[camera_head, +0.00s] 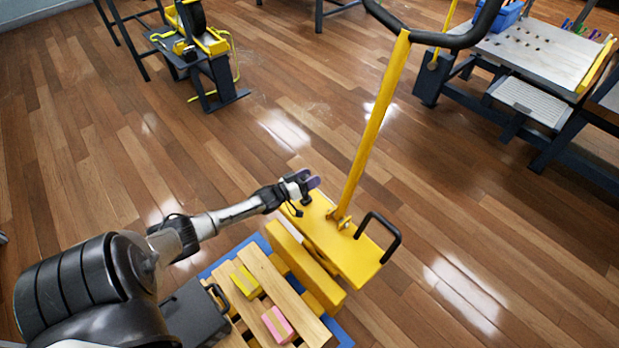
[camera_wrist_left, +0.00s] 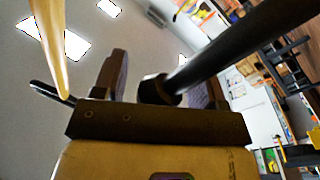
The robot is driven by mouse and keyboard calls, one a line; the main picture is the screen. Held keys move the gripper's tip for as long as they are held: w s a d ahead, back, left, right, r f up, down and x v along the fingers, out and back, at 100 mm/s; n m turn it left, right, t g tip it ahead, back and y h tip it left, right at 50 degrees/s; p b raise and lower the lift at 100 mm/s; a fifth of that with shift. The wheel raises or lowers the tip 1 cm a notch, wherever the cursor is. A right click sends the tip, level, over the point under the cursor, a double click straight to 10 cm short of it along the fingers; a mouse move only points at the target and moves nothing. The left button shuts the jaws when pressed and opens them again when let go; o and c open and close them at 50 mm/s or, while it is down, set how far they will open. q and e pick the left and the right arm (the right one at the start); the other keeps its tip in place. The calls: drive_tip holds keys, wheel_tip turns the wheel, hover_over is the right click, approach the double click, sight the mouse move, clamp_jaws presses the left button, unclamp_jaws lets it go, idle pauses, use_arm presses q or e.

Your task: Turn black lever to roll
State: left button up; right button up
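A yellow pole (camera_head: 379,120) rises from a yellow base (camera_head: 361,268) and carries a curved black handlebar (camera_head: 445,40). A smaller black looped bar (camera_head: 383,229) stands on the base, right of the pole. I cannot tell which black part is the lever. My left gripper (camera_head: 312,184) is just left of the pole, near its foot, apart from both black bars in the head view. In the left wrist view its fingers (camera_wrist_left: 155,80) are spread apart. A dark rod (camera_wrist_left: 235,50) crosses there, its end overlapping the right finger; I see no grip on it. My right gripper is out of view.
A slatted wooden pallet (camera_head: 272,272) with a yellow block (camera_head: 245,282), a pink block (camera_head: 279,324) and a dark case (camera_head: 192,314) lies by the base. A yellow-black machine (camera_head: 200,45) and a workbench (camera_head: 530,50) stand farther off. Wooden floor between is clear.

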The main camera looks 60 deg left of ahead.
use_arm(q)
drive_tip(key=shift+s+r, duration=0.1)
drive_tip(key=shift+s, duration=0.1)
drive_tip(key=s+f+p, duration=0.1)
drive_tip(key=s+p, duration=0.4)
drive_tip(key=s, duration=0.8)
drive_tip(key=shift+s+d+p, duration=0.15)
drive_tip(key=shift+s+p, duration=0.05)
drive_tip(key=shift+p, duration=0.1)
drive_tip(key=shift+w, duration=0.1)
